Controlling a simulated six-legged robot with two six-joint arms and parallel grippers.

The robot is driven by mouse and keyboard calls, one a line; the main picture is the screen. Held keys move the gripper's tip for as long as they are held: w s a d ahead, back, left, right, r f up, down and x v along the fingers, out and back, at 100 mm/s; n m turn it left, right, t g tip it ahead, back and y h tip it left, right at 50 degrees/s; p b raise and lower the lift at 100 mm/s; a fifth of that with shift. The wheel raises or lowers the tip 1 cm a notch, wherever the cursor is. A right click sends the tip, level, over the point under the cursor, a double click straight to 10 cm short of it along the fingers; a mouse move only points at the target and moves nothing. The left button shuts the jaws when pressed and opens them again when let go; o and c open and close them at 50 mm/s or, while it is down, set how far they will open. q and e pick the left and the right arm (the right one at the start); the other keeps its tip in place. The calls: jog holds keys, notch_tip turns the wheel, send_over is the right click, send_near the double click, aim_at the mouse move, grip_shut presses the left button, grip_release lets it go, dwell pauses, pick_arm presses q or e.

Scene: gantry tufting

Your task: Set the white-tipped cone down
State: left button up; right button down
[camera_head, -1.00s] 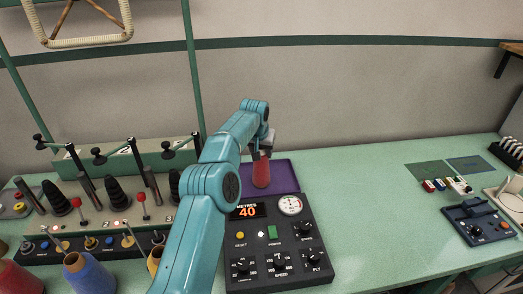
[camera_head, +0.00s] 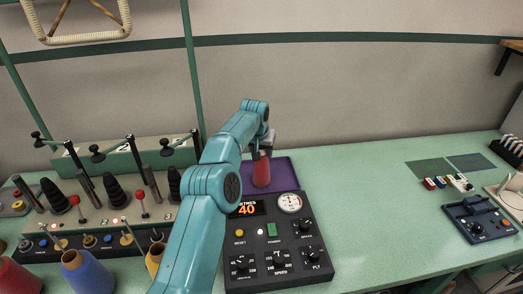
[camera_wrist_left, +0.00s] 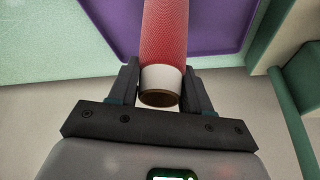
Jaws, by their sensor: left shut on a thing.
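The white-tipped cone (camera_head: 262,174) is red and stands upright at the purple tray (camera_head: 286,174), behind the black control box. I cannot tell whether its base touches the tray. My left gripper (camera_head: 262,154) is above the cone and shut on its tip. In the left wrist view the cone's white tip (camera_wrist_left: 161,79) sits between the two dark fingers (camera_wrist_left: 160,92), with the red body (camera_wrist_left: 166,35) running toward the purple tray (camera_wrist_left: 215,38). My right gripper is out of view.
The control box (camera_head: 278,240), showing 40, stands in front of the tray. A creel panel with black cones (camera_head: 115,190) is at the left, with a blue cone (camera_head: 87,272) before it. A dark blue device (camera_head: 480,222) is at the right. The middle-right bench (camera_head: 365,195) is clear.

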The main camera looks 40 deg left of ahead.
pick_arm(q)
jog(key=o, duration=1.4)
jog(key=shift+s+d+r, duration=0.1)
jog(key=shift+r, duration=0.25)
jog(key=b+v, duration=0.1)
jog(key=v, duration=1.4)
jog(key=shift+s+r, duration=0.15)
jog(key=shift+s, duration=0.05)
jog(key=shift+s+d, duration=0.1)
